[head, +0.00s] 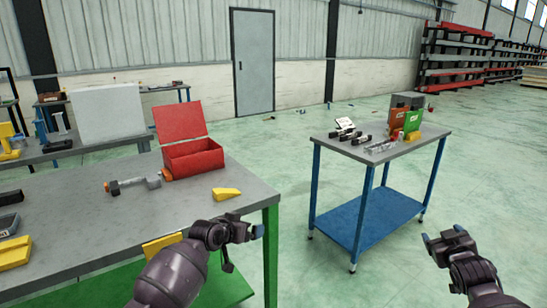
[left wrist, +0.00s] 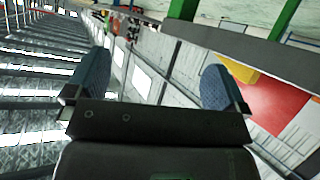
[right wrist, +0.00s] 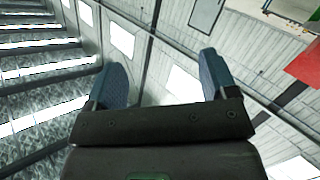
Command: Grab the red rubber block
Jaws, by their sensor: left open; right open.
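I cannot single out a red rubber block for certain. A small red item (head: 394,137) lies among the things on the blue-legged cart (head: 430,142) in the head view, too small to identify. My left gripper (head: 247,233) is open and empty, just off the right front corner of the grey workbench (head: 120,225). My right gripper (head: 446,237) is open and empty, low in front of the cart and to its right. In the left wrist view (left wrist: 153,88) and right wrist view (right wrist: 163,80) nothing is between the fingers.
An open red toolbox (head: 195,158) and a yellow wedge (head: 226,194) stand on the workbench, beside a hammer-like tool (head: 133,185). The cart also carries a red-orange bin (head: 398,118), a green bin (head: 413,120) and a grey box (head: 408,100). Green floor (head: 290,180) is free between bench and cart.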

